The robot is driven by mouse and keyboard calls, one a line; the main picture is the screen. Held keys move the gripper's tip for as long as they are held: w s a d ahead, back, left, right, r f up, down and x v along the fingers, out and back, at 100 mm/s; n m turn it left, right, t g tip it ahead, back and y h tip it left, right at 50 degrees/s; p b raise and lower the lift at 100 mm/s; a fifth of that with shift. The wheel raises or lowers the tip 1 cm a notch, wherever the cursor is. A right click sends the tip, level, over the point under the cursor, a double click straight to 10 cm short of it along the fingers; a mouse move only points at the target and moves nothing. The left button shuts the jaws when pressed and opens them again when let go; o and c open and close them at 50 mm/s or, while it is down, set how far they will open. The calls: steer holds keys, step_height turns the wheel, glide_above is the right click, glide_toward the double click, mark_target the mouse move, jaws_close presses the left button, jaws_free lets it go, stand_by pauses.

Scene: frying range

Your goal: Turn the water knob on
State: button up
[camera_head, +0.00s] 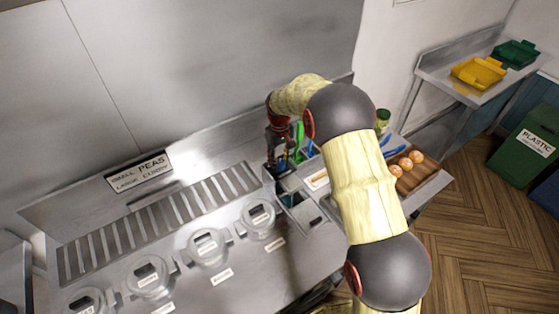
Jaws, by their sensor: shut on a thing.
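My gripper (279,162) is small and dark in the head view. It points down over the back right part of the steel range, close to the back wall. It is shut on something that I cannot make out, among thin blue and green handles. I cannot pick out the water knob; the jaws and arm cover part of that area. Small wells (291,199) lie just below and to the right of the gripper.
The steel counter (235,285) holds several round lidded wells (207,247) in a row, with a slotted grate (160,215) behind. A label plate (139,172) stands at the back. A wooden tray (420,184) with orange round items is at right. A green bin (525,150) stands far right.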

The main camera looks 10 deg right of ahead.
mark_target(279, 162)
steer(key=shift+r, duration=0.1)
steer(key=o, duration=1.2)
steer(key=shift+c, duration=0.2)
step_height(279, 162, up, 12)
